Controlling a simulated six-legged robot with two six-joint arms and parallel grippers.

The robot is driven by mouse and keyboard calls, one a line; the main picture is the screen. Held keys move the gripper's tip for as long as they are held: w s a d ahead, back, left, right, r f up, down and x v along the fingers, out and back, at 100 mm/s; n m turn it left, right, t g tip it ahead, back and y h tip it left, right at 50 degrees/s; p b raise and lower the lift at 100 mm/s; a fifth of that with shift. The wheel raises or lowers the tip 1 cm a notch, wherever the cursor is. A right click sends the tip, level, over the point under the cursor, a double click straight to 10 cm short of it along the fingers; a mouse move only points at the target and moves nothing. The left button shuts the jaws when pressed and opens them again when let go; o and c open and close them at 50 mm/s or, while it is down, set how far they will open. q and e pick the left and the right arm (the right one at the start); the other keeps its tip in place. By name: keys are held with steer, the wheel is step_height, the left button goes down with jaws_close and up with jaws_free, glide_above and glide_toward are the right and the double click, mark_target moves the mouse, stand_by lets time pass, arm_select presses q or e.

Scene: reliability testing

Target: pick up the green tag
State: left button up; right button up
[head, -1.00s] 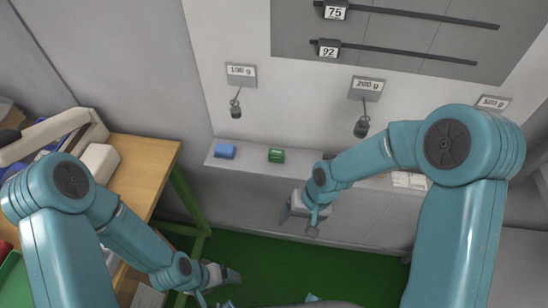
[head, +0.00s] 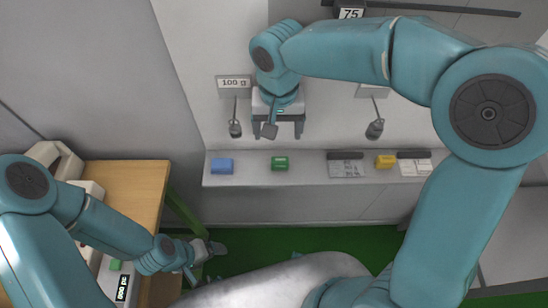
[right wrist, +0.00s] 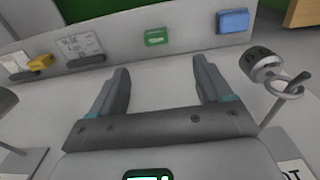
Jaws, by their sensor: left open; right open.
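The green tag (head: 280,162) lies on the grey ledge (head: 240,180) along the wall, between a blue tag and a sheet of paper. It also shows in the right wrist view (right wrist: 156,37), beyond and between the two fingers. My right gripper (head: 277,132) is open and empty, above the green tag in the head view and apart from it. In the right wrist view the right gripper's fingers (right wrist: 160,82) are spread with nothing between them. My left gripper (head: 205,258) is low at the left, near the wooden table, far from the tag; its fingers show only small.
A blue tag (head: 222,166) and a yellow tag (head: 385,161) sit on the same ledge. Hanging weights (head: 235,128) and (head: 375,129) flank my right gripper. A wooden table (head: 130,190) stands at the left. The green floor (head: 250,243) is open below the ledge.

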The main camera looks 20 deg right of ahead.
glide_above(280, 159)
steer(key=f, duration=0.8)
steer(key=shift+s, duration=0.2)
steer(key=shift+s+a+f, duration=0.15)
steer(key=shift+f, duration=0.5)
steer(key=f, duration=0.4)
steer(key=shift+w+f+p, duration=0.2)
steer(key=shift+f+p, duration=0.1)
steer(key=shift+p, duration=0.1)
steer(key=shift+w+d+f, duration=0.2)
steer(key=shift+w+f, duration=0.05)
steer(key=shift+f, duration=0.15)
steer(key=shift+s+r, duration=0.15)
steer(key=c, duration=0.8)
steer(key=shift+a, duration=0.1)
steer(key=shift+c, duration=1.1)
